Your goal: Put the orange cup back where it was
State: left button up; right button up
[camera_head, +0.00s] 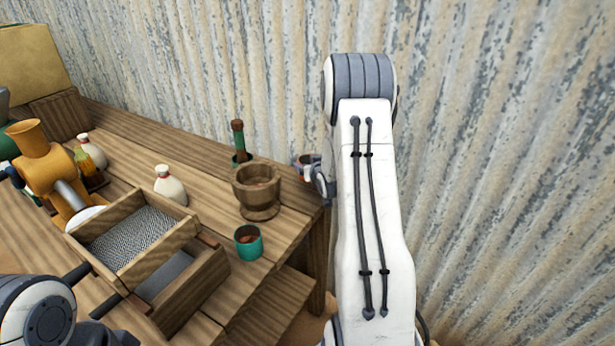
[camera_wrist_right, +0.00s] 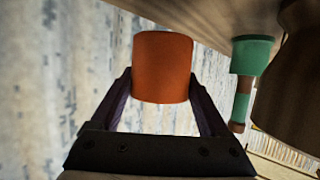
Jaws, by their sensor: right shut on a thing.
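The orange cup (camera_wrist_right: 163,68) is between the two fingers of my right gripper (camera_wrist_right: 163,95) in the right wrist view, and the gripper is shut on it. In the head view the cup (camera_head: 303,159) shows only in small part, near the far right corner of the wooden table (camera_head: 195,150). My right gripper (camera_head: 318,178) is partly hidden behind my white right arm. I cannot tell whether the cup touches the tabletop. Part of my left arm shows at the bottom left, but its gripper is out of view.
A wooden mortar (camera_head: 258,192) stands left of the cup, with a green holder and brown-topped pestle (camera_head: 238,140) behind it. A teal cup (camera_head: 249,243) stands near the front edge. A sieve box (camera_head: 135,240), a white sack (camera_head: 170,187) and an orange grinder (camera_head: 45,165) fill the left. Corrugated wall (camera_head: 220,60) stands behind.

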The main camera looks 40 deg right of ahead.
jog(key=shift+w+a+f, duration=0.15)
jog(key=shift+w+f, duration=0.05)
notch_tip(320, 180, down, 4)
jog(key=shift+r, duration=0.1)
jog(key=shift+f, duration=0.2)
jog(key=o, duration=1.3)
jog(key=shift+r, duration=0.2)
jog(key=b+v, duration=0.1)
jog(key=v, duration=1.1)
jog(key=shift+a+f, duration=0.1)
jog(key=shift+a, duration=0.05)
